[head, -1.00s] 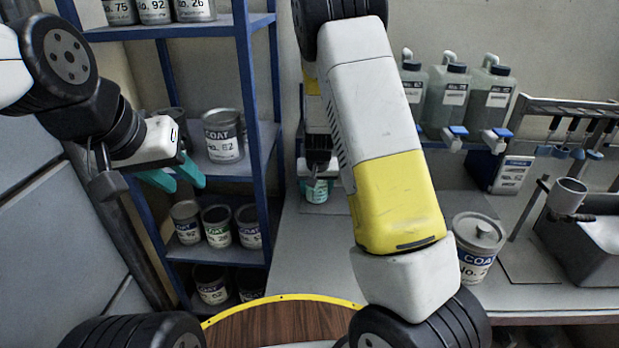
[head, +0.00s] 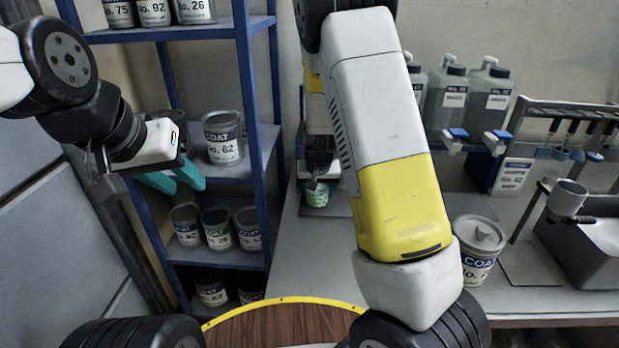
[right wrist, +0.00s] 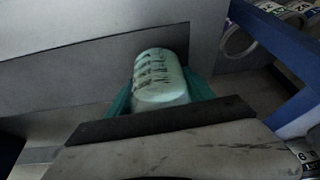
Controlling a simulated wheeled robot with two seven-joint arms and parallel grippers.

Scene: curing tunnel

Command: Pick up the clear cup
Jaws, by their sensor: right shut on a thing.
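In the right wrist view, a pale green-white cup (right wrist: 160,78) with rows of dark marks sits between the teal fingers of my right gripper (right wrist: 160,92), which is shut on it. It looks like the clear cup. In the head view the same small cup (head: 317,194) shows green markings at the back of the bench, below my right gripper (head: 317,180), partly hidden by my right arm. I cannot tell whether its base touches the bench. My left gripper (head: 187,182) is open and empty in front of the blue shelf.
A blue shelf rack (head: 257,150) with several coating cans stands at left. Jugs (head: 490,98), a tool rack (head: 570,108) and a grey basin (head: 590,250) stand further right.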

